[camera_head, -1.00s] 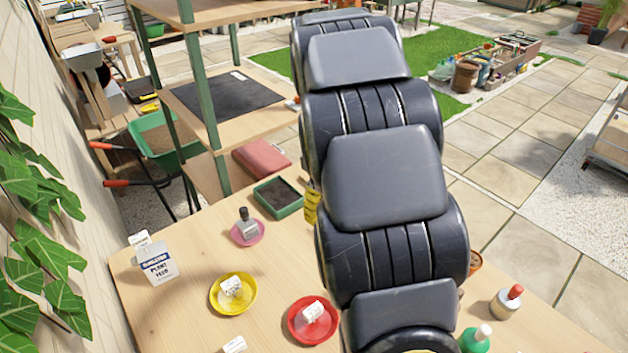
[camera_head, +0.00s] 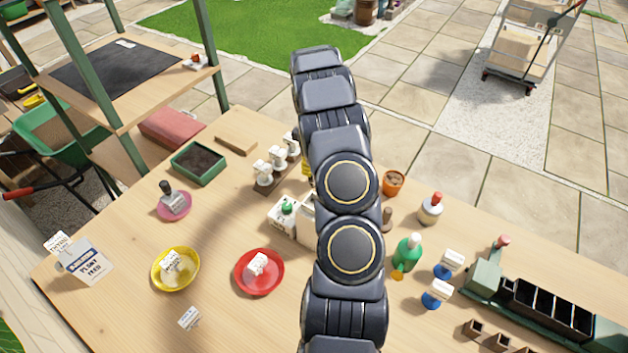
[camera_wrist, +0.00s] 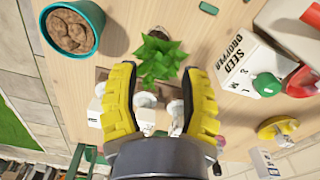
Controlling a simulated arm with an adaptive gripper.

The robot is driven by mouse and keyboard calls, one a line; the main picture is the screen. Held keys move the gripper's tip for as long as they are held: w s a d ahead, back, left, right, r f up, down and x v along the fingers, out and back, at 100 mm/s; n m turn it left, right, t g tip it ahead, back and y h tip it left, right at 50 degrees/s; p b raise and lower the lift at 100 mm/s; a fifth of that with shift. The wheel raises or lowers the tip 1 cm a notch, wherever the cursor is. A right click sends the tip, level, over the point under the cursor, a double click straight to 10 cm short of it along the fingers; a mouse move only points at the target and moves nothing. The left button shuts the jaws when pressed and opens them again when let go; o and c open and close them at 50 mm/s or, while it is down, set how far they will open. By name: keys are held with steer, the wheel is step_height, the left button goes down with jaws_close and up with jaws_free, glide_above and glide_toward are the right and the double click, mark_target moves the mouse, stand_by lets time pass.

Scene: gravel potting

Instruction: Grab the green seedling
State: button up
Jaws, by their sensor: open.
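The green seedling (camera_wrist: 160,57) shows as a cluster of pointed leaves in the wrist view, above the table's wooden top. My gripper (camera_wrist: 160,80) has two yellow ribbed fingers, spread apart and empty. The leaves lie between and slightly beyond the fingertips. The seedling's stem and base are hidden under its leaves. In the head view my arm covers the middle of the table, and I cannot make out the seedling there.
In the wrist view, a white seed dropper box (camera_wrist: 238,62) stands close right of the fingers and a round teal pot (camera_wrist: 88,42) at upper left. White-topped items sit behind the fingers. In the head view, a red saucer (camera_head: 259,287) and a green bottle (camera_head: 407,253) flank my arm.

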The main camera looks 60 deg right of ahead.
steer(key=f, duration=0.4)
steer(key=shift+s+d+f, duration=0.2)
steer(key=shift+d+f, duration=0.05)
jaws_close()
steer(key=shift+r, duration=0.1)
